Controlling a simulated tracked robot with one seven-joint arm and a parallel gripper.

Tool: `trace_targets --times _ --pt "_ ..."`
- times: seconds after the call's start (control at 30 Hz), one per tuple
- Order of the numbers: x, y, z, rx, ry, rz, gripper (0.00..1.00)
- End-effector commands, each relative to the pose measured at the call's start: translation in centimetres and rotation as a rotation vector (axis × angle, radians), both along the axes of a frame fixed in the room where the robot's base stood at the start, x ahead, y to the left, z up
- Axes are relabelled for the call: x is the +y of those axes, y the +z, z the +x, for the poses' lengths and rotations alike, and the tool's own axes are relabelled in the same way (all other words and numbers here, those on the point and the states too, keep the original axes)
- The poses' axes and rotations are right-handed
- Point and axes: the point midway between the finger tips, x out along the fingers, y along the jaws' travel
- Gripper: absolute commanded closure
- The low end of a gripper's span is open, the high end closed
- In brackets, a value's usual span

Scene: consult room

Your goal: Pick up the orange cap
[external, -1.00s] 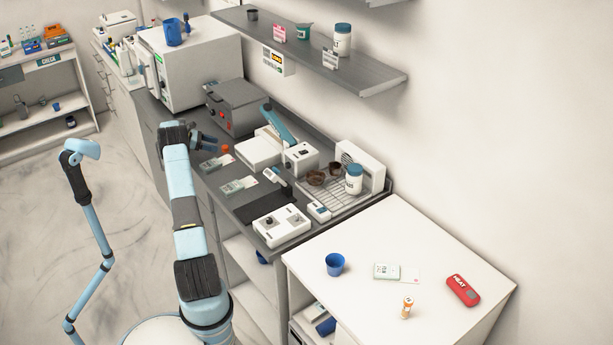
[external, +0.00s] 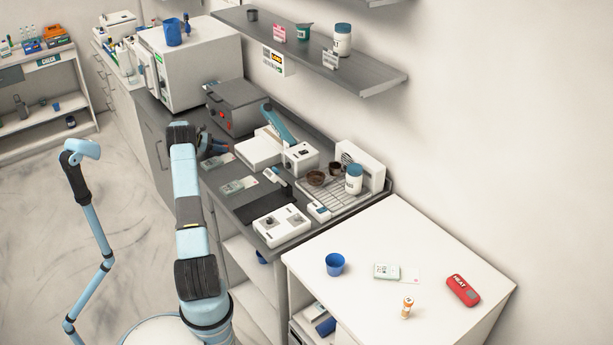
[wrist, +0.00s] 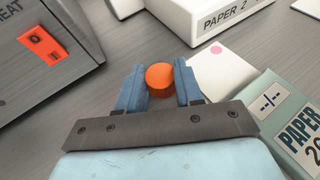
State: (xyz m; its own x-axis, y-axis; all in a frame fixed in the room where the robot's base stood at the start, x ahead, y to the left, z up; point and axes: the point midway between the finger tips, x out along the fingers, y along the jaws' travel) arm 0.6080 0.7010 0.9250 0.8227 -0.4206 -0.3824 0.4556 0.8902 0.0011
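The orange cap (wrist: 159,78) is a small round cylinder on the grey counter, in the middle of the wrist view. My gripper (wrist: 159,70) is open, with one blue finger to the left of the cap and one to the right. In the external view my gripper (external: 217,147) is low over the counter, in front of the grey heater box, and hides most or all of the cap.
The grey heater box (external: 234,106) stands close behind my gripper. The white PAPER 2 box (wrist: 215,18) is just beyond the cap. A pale green paper pack (wrist: 283,118) and a white card (wrist: 220,68) lie to the right.

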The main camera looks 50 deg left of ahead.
Motion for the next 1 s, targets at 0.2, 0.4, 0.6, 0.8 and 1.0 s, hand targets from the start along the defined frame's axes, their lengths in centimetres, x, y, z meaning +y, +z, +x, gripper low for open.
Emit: trace_targets --times 0.2,0.4,0.6,0.8,1.0 --pt "0.0 -0.3 -0.1 0.004 0.001 -0.001 0.90" --pt "0.0 -0.3 -0.1 0.004 0.001 -0.001 0.94" --pt "0.1 0.5 -0.1 0.002 0.002 0.000 0.94" --pt "-0.2 3.5 -0.3 0.001 0.001 0.000 0.94" --pt "-2.2 6.6 -2.0 0.000 0.002 0.000 0.94"
